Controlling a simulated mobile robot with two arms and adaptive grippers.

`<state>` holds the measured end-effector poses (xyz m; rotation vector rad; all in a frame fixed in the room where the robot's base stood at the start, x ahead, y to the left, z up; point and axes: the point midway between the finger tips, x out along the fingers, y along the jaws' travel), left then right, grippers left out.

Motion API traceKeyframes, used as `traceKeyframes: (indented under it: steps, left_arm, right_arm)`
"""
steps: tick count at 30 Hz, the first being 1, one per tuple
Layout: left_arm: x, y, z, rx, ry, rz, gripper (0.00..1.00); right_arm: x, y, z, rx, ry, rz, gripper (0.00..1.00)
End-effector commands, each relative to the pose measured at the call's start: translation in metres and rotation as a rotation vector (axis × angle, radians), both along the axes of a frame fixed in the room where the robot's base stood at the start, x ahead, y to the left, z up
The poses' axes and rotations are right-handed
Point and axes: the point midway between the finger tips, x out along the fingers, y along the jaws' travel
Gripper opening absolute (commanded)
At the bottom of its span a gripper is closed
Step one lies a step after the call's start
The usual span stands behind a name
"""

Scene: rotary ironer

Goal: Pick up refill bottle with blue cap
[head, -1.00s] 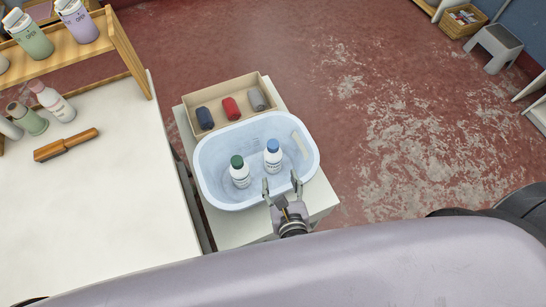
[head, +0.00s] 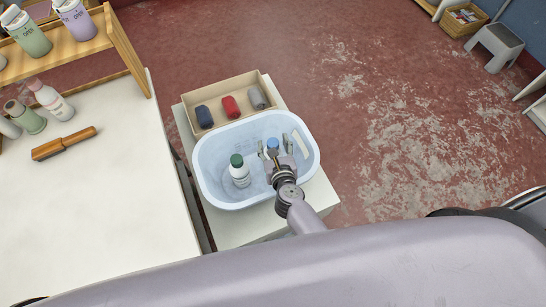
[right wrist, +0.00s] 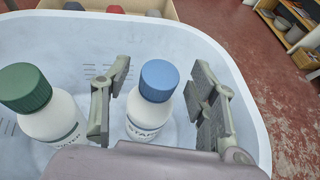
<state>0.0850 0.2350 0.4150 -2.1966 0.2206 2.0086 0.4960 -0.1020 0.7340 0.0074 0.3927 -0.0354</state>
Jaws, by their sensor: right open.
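The white refill bottle with a blue cap (head: 272,144) stands in the pale blue tub (head: 215,180), mostly hidden behind my right gripper in the head view. My right gripper (head: 275,149) is open over the tub. In the right wrist view, the blue-capped bottle (right wrist: 152,102) is upright between the two open fingers (right wrist: 158,98), with a visible space to the right finger and a narrower one to the left. A white bottle with a green cap (head: 239,171) stands to its left, and it also shows in the right wrist view (right wrist: 47,112). My left gripper is not in view.
A cardboard box (head: 242,84) with dark blue, red and grey rolls adjoins the tub's far side. Both rest on a small white table (head: 235,231). A larger white table (head: 100,210) at left holds bottles and a wooden-handled brush (head: 63,144).

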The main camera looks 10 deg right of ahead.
Motion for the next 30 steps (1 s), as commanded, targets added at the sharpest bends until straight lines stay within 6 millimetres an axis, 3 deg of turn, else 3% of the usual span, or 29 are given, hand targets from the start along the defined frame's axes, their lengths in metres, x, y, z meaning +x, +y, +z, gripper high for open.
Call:
traceKeyframes:
  steps: [3, 11, 30]
  left_arm:
    - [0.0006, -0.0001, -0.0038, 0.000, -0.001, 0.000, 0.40]
    - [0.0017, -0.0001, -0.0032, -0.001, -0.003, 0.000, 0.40]
    - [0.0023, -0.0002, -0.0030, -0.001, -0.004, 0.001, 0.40]
  right_arm:
    - [0.0092, 0.0002, -0.0050, 0.000, 0.001, 0.001, 0.54]
    - [0.0102, 0.0002, -0.0045, 0.000, 0.001, 0.001, 0.53]
    - [0.0098, 0.0002, -0.0045, 0.000, 0.001, 0.001, 0.10]
